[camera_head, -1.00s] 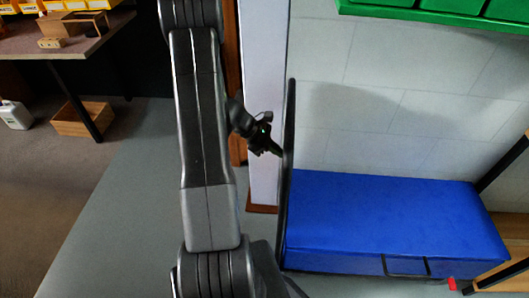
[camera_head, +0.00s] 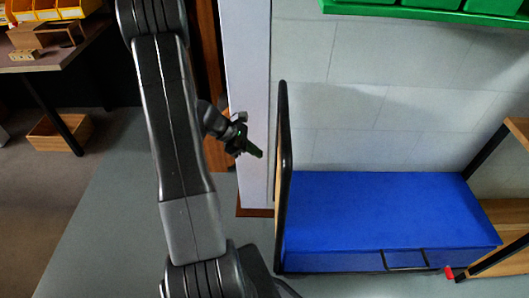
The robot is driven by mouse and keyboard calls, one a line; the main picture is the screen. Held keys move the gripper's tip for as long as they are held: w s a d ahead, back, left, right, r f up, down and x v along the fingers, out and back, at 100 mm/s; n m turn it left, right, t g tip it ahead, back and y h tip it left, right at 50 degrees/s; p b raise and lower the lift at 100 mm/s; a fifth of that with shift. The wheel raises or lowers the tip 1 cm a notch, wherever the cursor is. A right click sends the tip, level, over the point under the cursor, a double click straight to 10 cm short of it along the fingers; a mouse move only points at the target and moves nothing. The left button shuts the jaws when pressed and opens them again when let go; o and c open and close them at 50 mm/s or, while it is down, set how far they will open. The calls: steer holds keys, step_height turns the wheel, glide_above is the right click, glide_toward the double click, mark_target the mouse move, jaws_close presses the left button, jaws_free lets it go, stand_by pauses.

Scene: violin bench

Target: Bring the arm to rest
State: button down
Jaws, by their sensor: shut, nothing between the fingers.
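My arm crosses the left-centre of the head view, with its links running from the top edge down to the bottom. My gripper (camera_head: 254,151) is small in the view, in the middle, beside the arm link and pointing right and a little down. It is shut and empty. It shows in front of the white post and left of the dark-framed upright panel, apart from the panel in the picture. I cannot tell the exact depth between them.
A dark-framed panel (camera_head: 284,180) stands at the left end of a blue bench (camera_head: 375,207). Behind is a white post (camera_head: 247,60). A wooden box (camera_head: 50,133) lies under the table (camera_head: 75,50) at left. Green bins (camera_head: 430,10) hang at upper right. Grey floor (camera_head: 110,215) is clear at lower left.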

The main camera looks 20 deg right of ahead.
steer(key=v, duration=0.8)
steer(key=shift+r+p, duration=0.2)
steer(key=shift+p, duration=0.1)
steer(key=shift+s+a+f, duration=0.1)
steer(key=d+r+b+x, duration=0.1)
steer(key=d+r+x, duration=0.1)
steer(key=x, duration=1)
steer(key=shift+s+d+f, duration=0.2)
steer(key=shift+s, duration=0.25)
steer(key=shift+r, duration=0.1)
